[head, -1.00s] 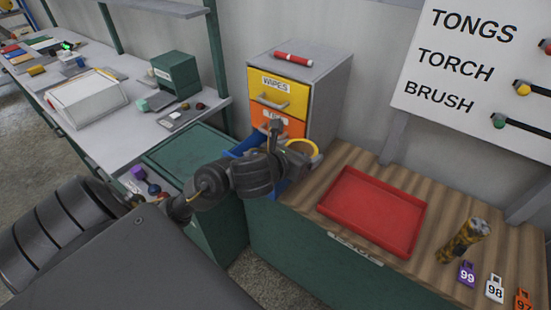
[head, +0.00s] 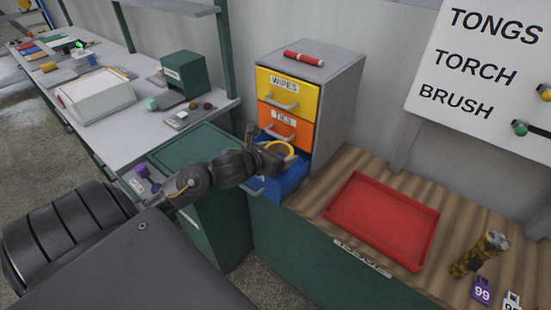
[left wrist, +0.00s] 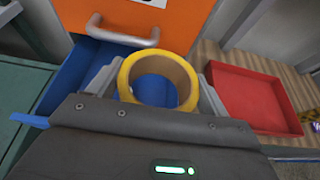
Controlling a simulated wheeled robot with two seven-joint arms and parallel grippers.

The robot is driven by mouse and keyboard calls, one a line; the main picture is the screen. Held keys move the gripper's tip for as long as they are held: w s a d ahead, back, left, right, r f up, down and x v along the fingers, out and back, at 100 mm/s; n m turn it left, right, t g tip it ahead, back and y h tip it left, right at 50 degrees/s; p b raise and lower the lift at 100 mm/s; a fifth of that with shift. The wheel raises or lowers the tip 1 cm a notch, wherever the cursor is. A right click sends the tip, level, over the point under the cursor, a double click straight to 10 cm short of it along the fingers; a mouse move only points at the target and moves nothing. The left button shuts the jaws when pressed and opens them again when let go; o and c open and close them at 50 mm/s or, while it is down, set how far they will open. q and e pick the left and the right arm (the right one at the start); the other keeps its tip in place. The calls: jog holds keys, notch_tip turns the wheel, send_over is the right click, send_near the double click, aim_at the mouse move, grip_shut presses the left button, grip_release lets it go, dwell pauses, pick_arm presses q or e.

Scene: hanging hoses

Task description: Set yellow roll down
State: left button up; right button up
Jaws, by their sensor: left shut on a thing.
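The yellow roll (head: 291,147) is a ring of yellow tape with a brown core. My left gripper (head: 276,154) is shut on it, over the open blue drawer (head: 291,180) at the bottom of the small cabinet. In the left wrist view the roll (left wrist: 124,80) sits between the two grey fingers, hole facing the camera. The blue drawer (left wrist: 74,72) shows behind and left of it. Whether the roll touches the drawer is hard to tell. My right gripper is not in view.
The grey cabinet (head: 338,90) has a yellow drawer (head: 284,97) and an orange drawer (head: 287,127) above, with a red cylinder (head: 304,58) on top. An empty red tray (head: 382,218) lies right on the wooden bench.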

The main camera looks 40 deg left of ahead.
pick_arm(q)
jog(key=f+b, duration=0.1)
jog(key=f, duration=0.1)
jog(key=f+b, duration=0.1)
jog(key=f, duration=0.1)
jog(key=shift+w+a+f, duration=0.1)
jog(key=shift+w+a, duration=0.05)
jog(key=shift+a, duration=0.25)
jog(key=shift+f+b, duration=0.3)
jog(key=shift+b, duration=0.35)
